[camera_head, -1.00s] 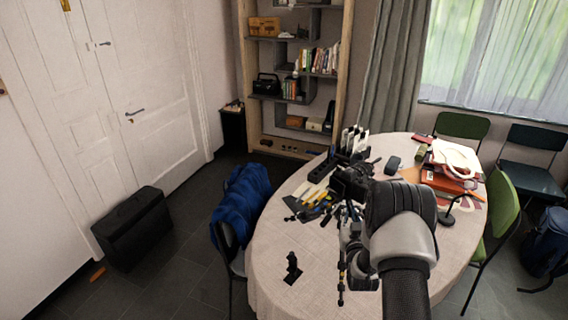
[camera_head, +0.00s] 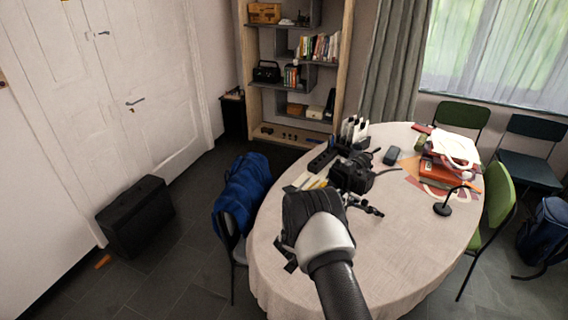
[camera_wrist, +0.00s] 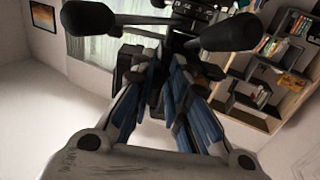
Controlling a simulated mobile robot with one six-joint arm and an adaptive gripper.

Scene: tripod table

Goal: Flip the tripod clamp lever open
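In the wrist view, the tripod's hardware fills the top, with a thick black handle at left (camera_wrist: 92,24) and another at right (camera_wrist: 232,36), and dark metal parts between them. I cannot single out the clamp lever. My gripper (camera_wrist: 162,88) shows there with blue-padded fingers on both sides of a visible gap. Dark tripod parts lie beyond the fingertips, and I cannot tell if they touch.
The round cloth-covered table (camera_head: 400,240) is clear at the front right. A blue jacket (camera_head: 243,187) hangs on the chair at left.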

